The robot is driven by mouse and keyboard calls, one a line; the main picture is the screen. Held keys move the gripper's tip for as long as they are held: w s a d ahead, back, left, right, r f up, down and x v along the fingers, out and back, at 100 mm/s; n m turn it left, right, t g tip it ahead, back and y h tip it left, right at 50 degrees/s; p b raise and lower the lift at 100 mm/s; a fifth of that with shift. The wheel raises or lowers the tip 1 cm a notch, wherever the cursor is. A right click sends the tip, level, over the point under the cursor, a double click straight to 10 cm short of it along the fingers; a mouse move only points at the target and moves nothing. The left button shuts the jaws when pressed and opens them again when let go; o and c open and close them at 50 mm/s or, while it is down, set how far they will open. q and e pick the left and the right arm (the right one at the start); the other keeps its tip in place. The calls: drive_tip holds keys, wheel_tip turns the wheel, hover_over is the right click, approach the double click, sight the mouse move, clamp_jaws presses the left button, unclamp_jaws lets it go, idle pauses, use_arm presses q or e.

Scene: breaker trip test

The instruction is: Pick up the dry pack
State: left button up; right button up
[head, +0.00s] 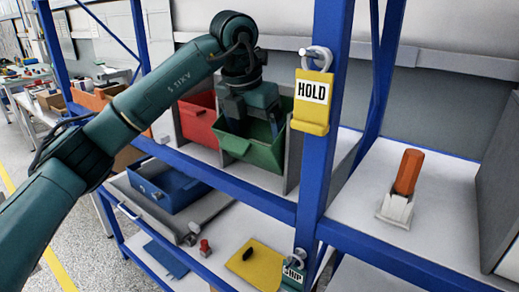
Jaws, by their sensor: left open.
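My left arm comes in from the left, and my left gripper (254,122) points down into the green bin (262,154) on the upper shelf. Its jaws are open. The gripper covers much of the bin's inside, and the fingertips are partly hidden behind the bin's front. I cannot make out a dry pack in the bin or elsewhere. My right gripper does not show.
A red bin (198,122) stands left of the green one. A blue post (323,170) with a yellow HOLD tag (313,101) rises close to the gripper's right. An orange-handled item (408,172) stands on the right shelf. A blue tray (172,190) sits lower down.

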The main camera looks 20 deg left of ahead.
use_arm(q)
drive_tip(key=shift+x, duration=1.45)
drive_tip(key=shift+d, duration=0.1)
drive_tip(key=shift+c, duration=0.3)
drive_tip(key=c, duration=1)
drive_tip(key=shift+r, duration=0.1)
